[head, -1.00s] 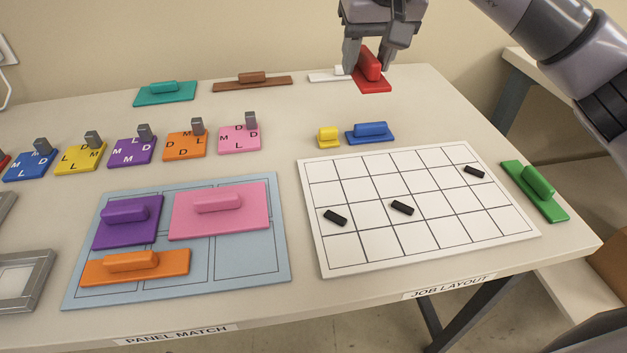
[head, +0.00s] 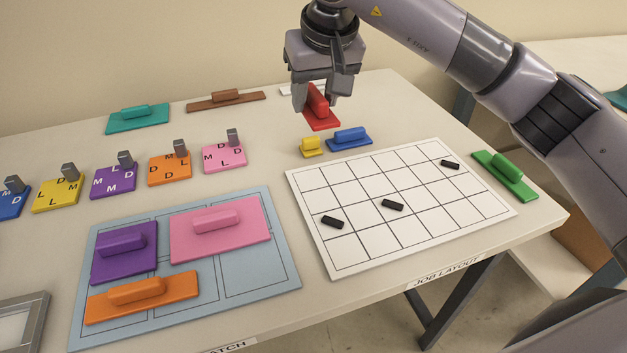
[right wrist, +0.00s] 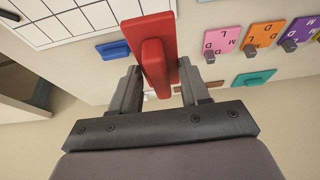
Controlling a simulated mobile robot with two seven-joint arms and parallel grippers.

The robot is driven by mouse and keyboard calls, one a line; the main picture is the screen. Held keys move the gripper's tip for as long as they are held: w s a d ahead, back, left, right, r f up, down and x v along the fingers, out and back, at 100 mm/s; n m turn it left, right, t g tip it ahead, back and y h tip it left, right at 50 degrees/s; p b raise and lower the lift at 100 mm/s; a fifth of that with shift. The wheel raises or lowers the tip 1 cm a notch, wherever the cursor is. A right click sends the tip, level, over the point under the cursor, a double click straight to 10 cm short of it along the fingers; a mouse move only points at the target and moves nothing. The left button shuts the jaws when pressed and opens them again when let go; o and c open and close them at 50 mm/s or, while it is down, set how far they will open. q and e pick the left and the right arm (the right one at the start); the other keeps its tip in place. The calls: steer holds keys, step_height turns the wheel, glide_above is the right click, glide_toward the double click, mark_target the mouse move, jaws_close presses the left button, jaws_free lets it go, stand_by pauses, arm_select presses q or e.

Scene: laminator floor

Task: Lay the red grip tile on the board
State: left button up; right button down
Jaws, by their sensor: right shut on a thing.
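The red grip tile (head: 322,122) is a flat red plate with an upright red grip. My right gripper (head: 316,96) is shut on its grip and holds it above the table, just behind the small yellow and blue tiles in the head view. In the right wrist view the red tile (right wrist: 151,45) sits between the two fingers. The white gridded board (head: 350,245) at the JOB LAYOUT label carries several small black bars. The light blue PANEL MATCH board (head: 284,270) holds purple, pink and orange grip tiles. My left gripper is not in view.
A yellow tile (head: 311,148) and a blue tile (head: 349,138) lie behind the white board. A green tile (head: 505,176) lies to its right. Teal (head: 138,119) and brown (head: 226,100) tiles lie at the back. Lettered tiles stand in a row at left.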

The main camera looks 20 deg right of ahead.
mark_target(313, 184)
step_height(313, 184, down, 17)
steer(key=shift+r, duration=0.1)
stand_by(0.3)
steer(key=shift+b, duration=0.3)
steer(key=shift+f, duration=0.25)
steer(key=c, duration=0.5)
jaws_free()
steer(key=shift+r, duration=0.1)
steer(key=shift+c, duration=0.2)
steer(key=shift+r, duration=0.1)
steer(key=shift+r, duration=0.25)
steer(key=v, duration=1.1)
steer(key=shift+s+r+p, duration=0.15)
steer(key=shift+r+p, duration=0.15)
steer(key=shift+r, duration=0.05)
